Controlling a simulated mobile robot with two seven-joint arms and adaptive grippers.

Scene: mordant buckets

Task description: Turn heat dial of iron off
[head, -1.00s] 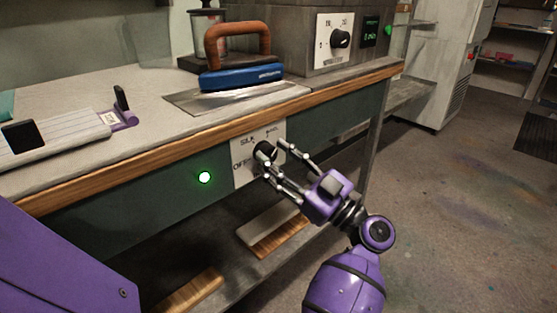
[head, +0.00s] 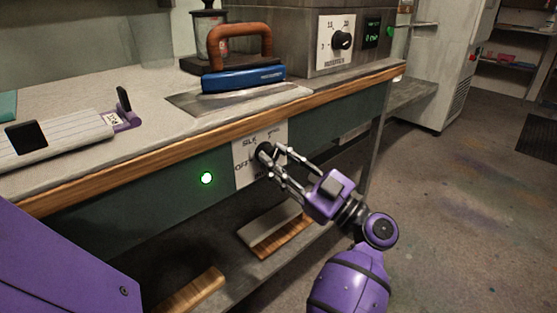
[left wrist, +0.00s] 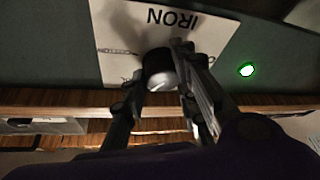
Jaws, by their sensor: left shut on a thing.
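The black heat dial (head: 264,151) sits on a white plate (head: 246,168) on the green front panel of the table, with the marks SILK and OFF beside it. The left wrist view shows the dial (left wrist: 160,68) and the word IRON upside down on the plate (left wrist: 115,25). My left gripper (head: 272,161) is shut on the dial, its fingers on either side of it. The fingers partly cover the dial and plate, so the exact setting is hard to read. The blue iron (head: 243,78) with a brown handle stands on a metal plate on the tabletop.
A green light (head: 206,178) glows left of the plate. A grey box with another dial (head: 342,40) stands at the back right. Wooden-edged pieces (head: 280,238) lie on the shelf below. The floor at the right is clear.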

